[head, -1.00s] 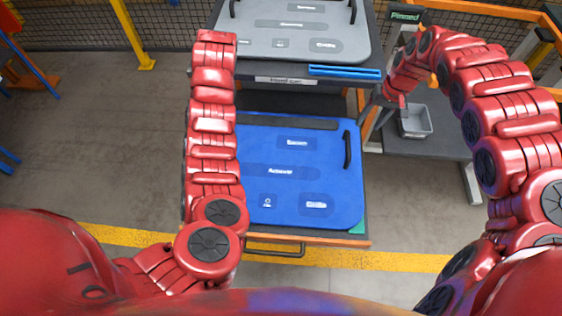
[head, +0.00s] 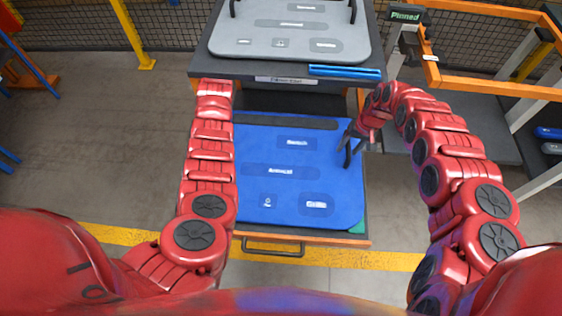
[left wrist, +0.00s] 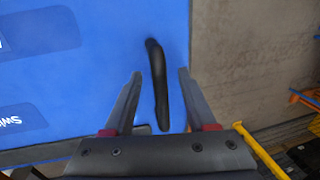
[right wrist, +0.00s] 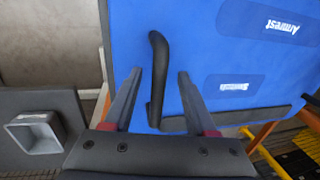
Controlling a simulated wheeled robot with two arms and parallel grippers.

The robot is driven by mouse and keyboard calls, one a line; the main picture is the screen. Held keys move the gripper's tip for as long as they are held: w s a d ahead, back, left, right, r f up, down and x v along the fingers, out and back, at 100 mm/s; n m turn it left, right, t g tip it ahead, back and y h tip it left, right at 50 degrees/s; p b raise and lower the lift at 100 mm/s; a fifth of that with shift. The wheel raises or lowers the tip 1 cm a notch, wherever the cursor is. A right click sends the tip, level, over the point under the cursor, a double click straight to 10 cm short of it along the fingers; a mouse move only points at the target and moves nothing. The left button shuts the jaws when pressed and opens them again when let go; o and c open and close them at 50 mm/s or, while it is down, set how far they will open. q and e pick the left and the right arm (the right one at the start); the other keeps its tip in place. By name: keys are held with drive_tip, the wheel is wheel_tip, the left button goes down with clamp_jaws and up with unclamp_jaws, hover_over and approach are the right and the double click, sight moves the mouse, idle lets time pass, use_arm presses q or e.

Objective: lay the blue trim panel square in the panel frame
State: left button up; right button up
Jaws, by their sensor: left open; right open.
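The blue trim panel (head: 275,185) lies flat in an open drawer under the table, with several dark labels on it. My right gripper (head: 348,155) is over its right edge, open. In the right wrist view the open fingers (right wrist: 159,75) stand either side of a black handle (right wrist: 158,60) on the panel. My left gripper is hidden behind its arm in the head view. In the left wrist view its open fingers (left wrist: 160,75) stand either side of the other black handle (left wrist: 157,65). I cannot tell whether the fingers touch the handles. I cannot surely identify the panel frame.
A grey panel (head: 290,35) with two black handles lies on the table above the drawer. A blue bar (head: 345,72) lies along the table's front edge. The orange drawer front (head: 335,239) has a metal pull. An orange-edged rack (head: 480,85) stands at right, with a grey bin (right wrist: 35,132).

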use_arm(q)
drive_tip(key=shift+a+f, duration=0.1)
drive_tip(key=shift+f, duration=0.35)
use_arm(e)
drive_tip(key=shift+f, duration=0.4)
use_arm(q)
drive_tip(key=shift+c, duration=0.4)
use_arm(e)
drive_tip(key=shift+c, duration=0.3)
use_arm(q)
clamp_jaws()
use_arm(e)
clamp_jaws()
